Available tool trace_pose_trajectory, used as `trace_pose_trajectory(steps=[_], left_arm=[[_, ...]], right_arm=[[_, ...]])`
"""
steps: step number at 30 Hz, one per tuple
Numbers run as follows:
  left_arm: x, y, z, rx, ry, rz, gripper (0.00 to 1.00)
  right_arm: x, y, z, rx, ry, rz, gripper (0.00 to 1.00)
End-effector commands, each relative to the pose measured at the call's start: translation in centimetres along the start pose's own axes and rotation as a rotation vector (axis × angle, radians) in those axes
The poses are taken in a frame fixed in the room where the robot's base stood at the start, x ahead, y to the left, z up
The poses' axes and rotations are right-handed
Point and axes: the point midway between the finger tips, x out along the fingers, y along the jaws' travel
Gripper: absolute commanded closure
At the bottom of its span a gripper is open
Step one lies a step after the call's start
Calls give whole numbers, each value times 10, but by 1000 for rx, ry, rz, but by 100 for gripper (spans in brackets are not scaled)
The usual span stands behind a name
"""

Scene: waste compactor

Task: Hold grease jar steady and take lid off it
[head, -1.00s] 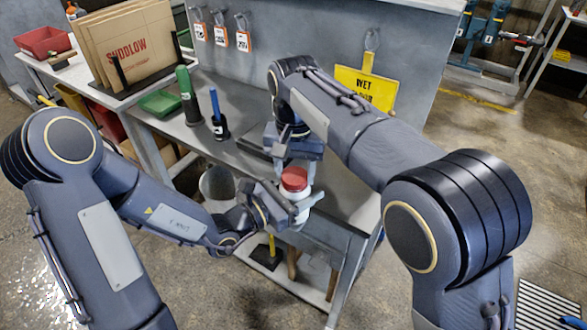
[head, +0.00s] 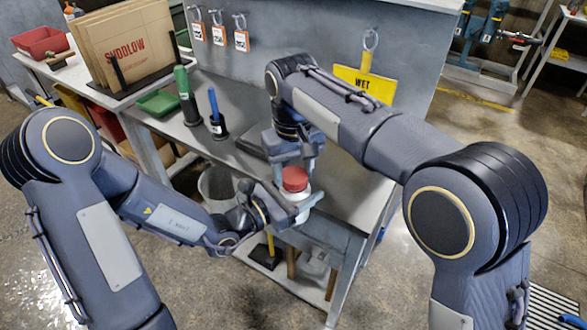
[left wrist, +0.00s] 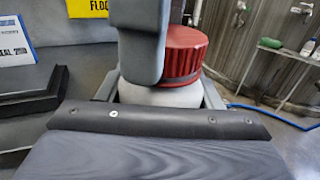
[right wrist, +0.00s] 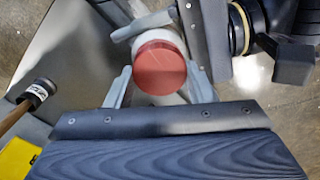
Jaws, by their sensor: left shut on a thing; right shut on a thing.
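The grease jar (head: 302,204) is white with a red lid (head: 294,178), held roughly upright in front of the bench. My left gripper (head: 288,206) is shut on the white body from the left; the body also shows in the left wrist view (left wrist: 160,96). My right gripper (head: 303,168) is at the lid from above and behind, shut on it. In the right wrist view its fingers flank the lid (right wrist: 160,72). In the left wrist view a right finger hides part of the lid (left wrist: 184,54), which sits at the jar's top; whether it is loosened I cannot tell.
A grey bench (head: 240,158) stands behind the jar, with a green bottle (head: 186,92), a holder with a blue handle (head: 216,118) and a green tray (head: 158,103). A bucket (head: 217,186) is below. A yellow sign (head: 362,84) hangs on the back panel.

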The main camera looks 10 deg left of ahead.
Motion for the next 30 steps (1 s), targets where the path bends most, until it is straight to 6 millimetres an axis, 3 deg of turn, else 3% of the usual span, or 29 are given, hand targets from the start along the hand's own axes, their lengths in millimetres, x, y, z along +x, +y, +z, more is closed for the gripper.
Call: trace_pose_trajectory(steps=[1, 30], left_arm=[[1, -6, 2, 4, -3, -17, 100], [0, -2, 1, 2, -2, -5, 100]], right_arm=[[-2, -7, -2, -9, 10, -12, 78], [-23, -2, -1, -1, 4, -6, 78]])
